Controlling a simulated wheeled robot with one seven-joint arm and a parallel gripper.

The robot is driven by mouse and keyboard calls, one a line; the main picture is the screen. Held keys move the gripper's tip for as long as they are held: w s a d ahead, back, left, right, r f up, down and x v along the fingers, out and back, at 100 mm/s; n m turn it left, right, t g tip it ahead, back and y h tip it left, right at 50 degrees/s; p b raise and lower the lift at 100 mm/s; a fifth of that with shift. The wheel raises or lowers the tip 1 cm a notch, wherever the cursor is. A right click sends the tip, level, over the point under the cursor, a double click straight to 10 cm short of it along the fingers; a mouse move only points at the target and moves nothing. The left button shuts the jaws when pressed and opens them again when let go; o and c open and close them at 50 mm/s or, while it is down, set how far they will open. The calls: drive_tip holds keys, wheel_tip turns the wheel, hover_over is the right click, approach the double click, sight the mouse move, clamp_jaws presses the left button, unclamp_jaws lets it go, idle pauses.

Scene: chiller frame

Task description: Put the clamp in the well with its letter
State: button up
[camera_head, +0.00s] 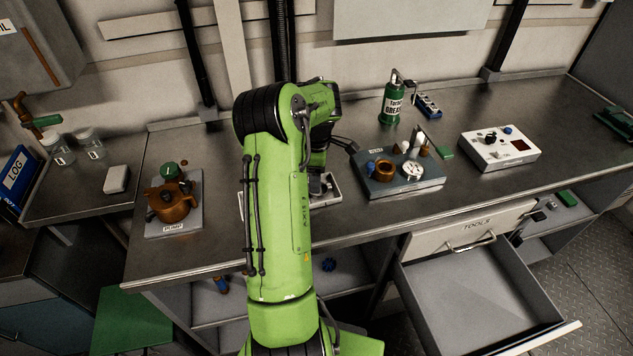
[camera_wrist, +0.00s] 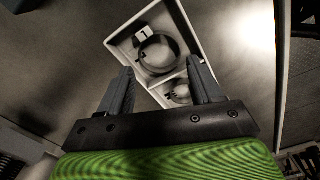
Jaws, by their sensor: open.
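In the wrist view a pale tray (camera_wrist: 197,38) with at least two wells lies on the metal bench. A dark ring-shaped clamp (camera_wrist: 141,57) lies in the larger, upper well. A small white tag (camera_wrist: 143,33) with a dark mark is at its upper left; I cannot read the mark. A smaller dark ring shape (camera_wrist: 178,94) is in the lower well, partly hidden by my gripper. My gripper (camera_wrist: 160,70) is open and empty, its fingers on either side of the tray's lower part. In the head view my arm hides most of the tray (camera_head: 328,188).
A grey fixture board (camera_head: 400,190) with several parts stands right of the tray, a white instrument box (camera_head: 500,148) farther right. A green grease can (camera_head: 393,103) stands behind. A copper pump (camera_head: 174,200) is at left. The empty TOOLS drawer (camera_head: 470,300) stands open in front.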

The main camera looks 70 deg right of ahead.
wheel_tip(320, 180, up, 9)
drive_tip(key=p, duration=0.1)
drive_tip(key=shift+f, duration=0.2)
drive_tip(key=w+a+r+m+t, duration=0.1)
drive_tip(key=w+a+r, duration=0.4)
drive_tip(key=w+a, duration=0.25)
drive_tip(key=w+a+r+t, duration=0.2)
drive_tip(key=w+a+r, duration=0.3)
drive_tip(key=w+a, duration=0.25)
drive_tip(key=w+a+r+t, duration=0.1)
drive_tip(key=a+r, duration=0.1)
drive_tip(key=a, duration=0.6)
drive_tip(key=w+a+r, duration=0.1)
drive_tip(key=a+r, duration=0.1)
drive_tip(key=a, duration=0.6)
drive_tip(key=s+a+f+m+t, duration=0.1)
drive_tip(key=s+a+f, duration=0.1)
drive_tip(key=s+a, duration=0.8)
drive_tip(key=a, duration=0.4)
drive_tip(key=shift+f+t, duration=0.2)
drive_tip(key=shift+t, duration=0.1)
